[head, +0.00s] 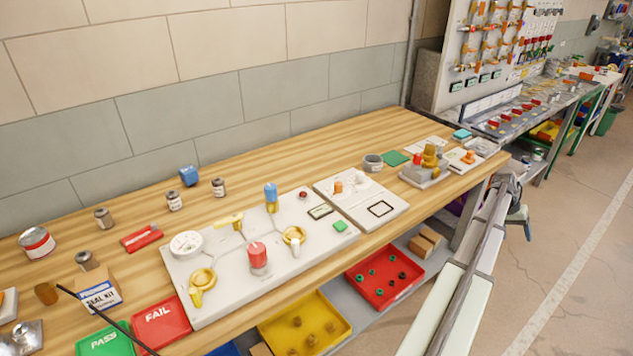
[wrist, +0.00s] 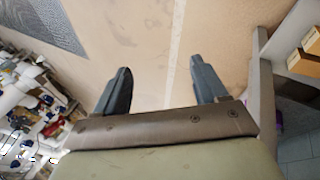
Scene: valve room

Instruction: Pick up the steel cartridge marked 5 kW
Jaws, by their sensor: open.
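Several small steel cylinders with pale labels stand on the wooden bench in the head view: one near the blue block (head: 218,187), one left of it (head: 174,200), one farther left (head: 103,218) and one behind the seal kit box (head: 87,260). The lettering is too small to read, so I cannot tell which is marked 5 kW. My gripper (wrist: 163,85) is open and empty in the wrist view, over bare floor. My arm reaches along the right of the bench, far from the cylinders. No cylinder shows in the wrist view.
A white valve panel (head: 212,268) with raised fittings fills the bench's middle. A blue block (head: 188,176), red block (head: 141,238), tin (head: 37,243), seal kit box (head: 102,291), FAIL tray (head: 161,318) and PASS tray (head: 104,342) surround the cylinders. Bare wood lies behind the panel.

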